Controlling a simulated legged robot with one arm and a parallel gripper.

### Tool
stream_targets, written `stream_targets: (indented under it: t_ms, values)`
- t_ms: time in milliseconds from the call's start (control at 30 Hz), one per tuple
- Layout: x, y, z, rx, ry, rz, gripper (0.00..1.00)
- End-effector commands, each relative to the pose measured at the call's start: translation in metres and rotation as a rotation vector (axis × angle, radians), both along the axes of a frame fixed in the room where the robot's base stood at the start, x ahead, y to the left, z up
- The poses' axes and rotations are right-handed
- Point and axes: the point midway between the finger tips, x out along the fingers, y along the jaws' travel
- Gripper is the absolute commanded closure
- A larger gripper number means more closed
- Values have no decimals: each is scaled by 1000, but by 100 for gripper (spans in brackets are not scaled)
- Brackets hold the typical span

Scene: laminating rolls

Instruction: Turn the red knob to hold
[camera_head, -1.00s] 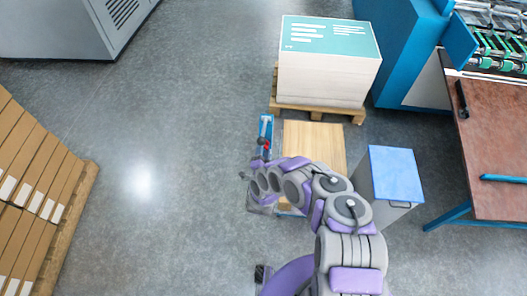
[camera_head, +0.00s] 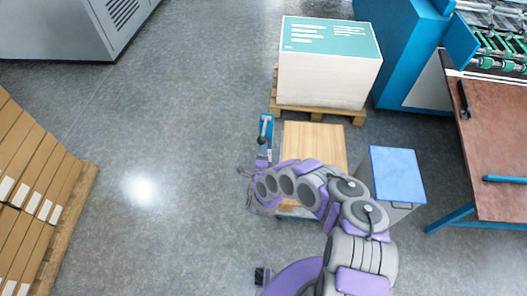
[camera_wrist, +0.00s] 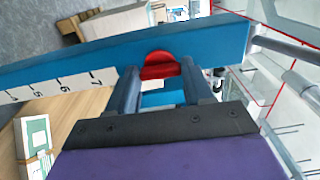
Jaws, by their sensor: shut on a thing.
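The red knob (camera_wrist: 160,66) sits on a blue bar (camera_wrist: 90,62) with a numbered white scale in the wrist view. My gripper (camera_wrist: 162,76) has its two dark fingers on either side of the knob and is shut on it. In the head view my gripper (camera_head: 262,160) is at the near end of the blue device (camera_head: 266,124), left of the wooden board. The knob is hidden there. The wrist view shows no readable hold mark.
A wooden-topped table (camera_head: 314,142) stands right of the blue device. Behind it is a paper stack (camera_head: 325,80) on a pallet. A blue-topped cabinet (camera_head: 396,172) stands to the right. Boxes (camera_head: 28,170) stand far left. Open floor lies between.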

Motion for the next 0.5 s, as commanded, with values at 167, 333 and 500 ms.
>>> stream_targets:
  t_ms: [167,333,500]
  values:
    - [-1,-3,-5,4,11,-5,79]
    - [-2,-3,-5,3,12,-6,79]
    - [-2,-3,-4,3,11,-6,38]
